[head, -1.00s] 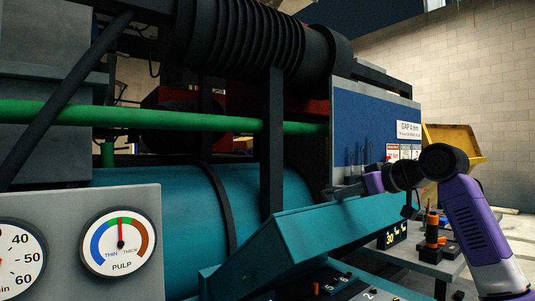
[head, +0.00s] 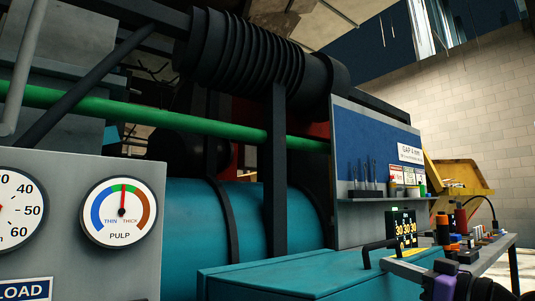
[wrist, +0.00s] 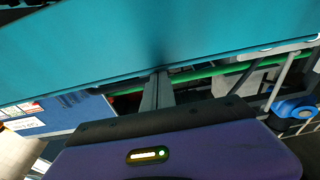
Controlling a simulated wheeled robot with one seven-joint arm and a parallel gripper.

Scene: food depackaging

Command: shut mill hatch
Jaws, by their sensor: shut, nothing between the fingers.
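The mill hatch is a teal lid (head: 290,277) at the bottom middle of the head view. It lies flat and looks shut; its near part is cut off by the frame. A black bar handle (head: 374,254) stands on its right end. In the wrist view a broad teal surface (wrist: 140,45), apparently the lid, crosses the top.
A bench (head: 480,250) with orange-topped tools stands right of the lid. A display reading 30 (head: 404,228) is behind the handle. A blue panel (head: 375,140) rises behind; a pulp gauge (head: 122,212) is at left. A yellow skip (head: 465,180) stands farther back.

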